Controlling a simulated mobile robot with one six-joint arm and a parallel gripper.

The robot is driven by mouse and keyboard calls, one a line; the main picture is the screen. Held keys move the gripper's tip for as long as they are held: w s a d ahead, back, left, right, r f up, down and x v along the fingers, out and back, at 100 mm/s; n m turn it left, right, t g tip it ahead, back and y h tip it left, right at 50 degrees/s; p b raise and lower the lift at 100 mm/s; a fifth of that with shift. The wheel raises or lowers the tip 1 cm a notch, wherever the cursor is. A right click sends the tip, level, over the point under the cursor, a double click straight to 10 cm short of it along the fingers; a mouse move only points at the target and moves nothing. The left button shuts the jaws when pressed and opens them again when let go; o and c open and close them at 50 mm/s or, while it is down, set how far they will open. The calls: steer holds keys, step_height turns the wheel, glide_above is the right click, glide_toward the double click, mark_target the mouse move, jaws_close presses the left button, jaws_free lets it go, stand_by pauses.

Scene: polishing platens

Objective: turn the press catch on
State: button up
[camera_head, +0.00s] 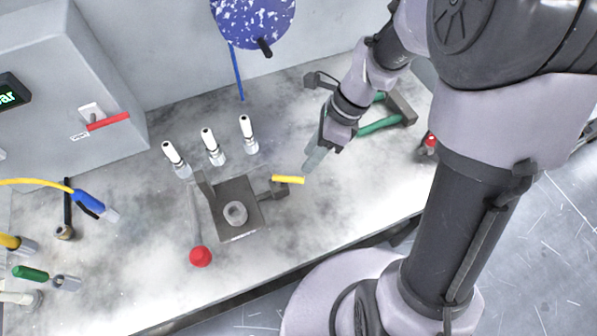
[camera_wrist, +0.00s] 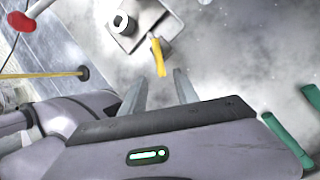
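The press is a dark square plate (camera_head: 238,196) with a light ring (camera_head: 235,212) on the worktop. A small dark catch block (camera_head: 271,190) with a yellow handle (camera_head: 289,180) sits at its right side. I take this for the press catch; the handle points right, toward my gripper (camera_head: 313,162). In the wrist view, my gripper (camera_wrist: 158,77) is open, its two grey fingers apart. The yellow handle (camera_wrist: 158,55) lies ahead of them, its near end lined up with the gap. I cannot tell whether it touches a finger. Nothing is held.
A lever with a red knob (camera_head: 200,256) stands left of the plate. Several white-topped fittings (camera_head: 213,146) stand behind it. A green-handled tool (camera_head: 380,124) lies right of my gripper. A grey cabinet (camera_head: 60,85) with a red handle (camera_head: 108,121) is at left.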

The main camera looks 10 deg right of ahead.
mark_target(288, 179)
steer(key=b+x, duration=0.2)
steer(key=x, duration=0.5)
steer(key=shift+f, duration=0.15)
steer(key=shift+c, duration=0.5)
jaws_close()
stand_by(0.5)
